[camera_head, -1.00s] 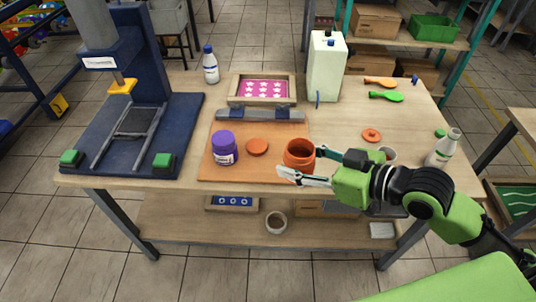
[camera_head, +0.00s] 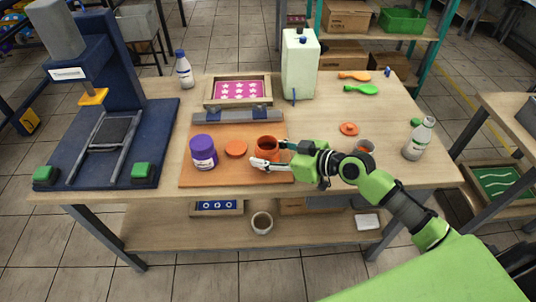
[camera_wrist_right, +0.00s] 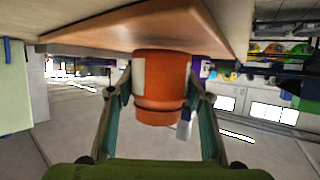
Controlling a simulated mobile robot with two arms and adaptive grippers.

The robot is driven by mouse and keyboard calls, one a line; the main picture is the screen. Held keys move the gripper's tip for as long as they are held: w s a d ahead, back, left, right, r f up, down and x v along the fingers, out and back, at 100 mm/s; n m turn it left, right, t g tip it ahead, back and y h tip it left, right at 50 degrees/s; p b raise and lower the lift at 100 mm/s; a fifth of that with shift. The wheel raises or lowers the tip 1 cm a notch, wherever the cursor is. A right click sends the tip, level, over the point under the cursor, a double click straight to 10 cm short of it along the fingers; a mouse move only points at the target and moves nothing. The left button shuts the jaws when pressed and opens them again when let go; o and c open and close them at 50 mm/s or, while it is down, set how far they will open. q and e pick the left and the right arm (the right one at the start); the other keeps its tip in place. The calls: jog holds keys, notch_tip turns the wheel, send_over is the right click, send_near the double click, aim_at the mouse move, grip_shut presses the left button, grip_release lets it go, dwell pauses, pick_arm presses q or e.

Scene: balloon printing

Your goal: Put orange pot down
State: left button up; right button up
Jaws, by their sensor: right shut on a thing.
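The orange pot (camera_head: 267,144) stands upright at the right part of the orange board (camera_head: 208,179) in the head view. My right gripper (camera_head: 272,155) is shut on the pot from the right, a finger on each side. In the right wrist view, which is upside down, the pot (camera_wrist_right: 170,80) sits between the two fingers (camera_wrist_right: 160,100) and its base appears to meet the board (camera_wrist_right: 150,28). The pot's mouth is open. The orange lid (camera_head: 236,149) lies flat on the board just left of the pot. My left gripper is not in view.
A purple jar (camera_head: 203,153) stands on the board left of the lid. A framed pink screen (camera_head: 238,91) and a white canister (camera_head: 299,65) are behind. A blue press (camera_head: 110,142) fills the left. Right are another orange lid (camera_head: 348,129), a small cup (camera_head: 365,147) and a white bottle (camera_head: 420,139).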

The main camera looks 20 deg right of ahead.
jog(key=shift+f, duration=0.4)
jog(key=shift+f, duration=0.1)
jog(key=o, duration=1.3)
jog(key=shift+c, duration=0.2)
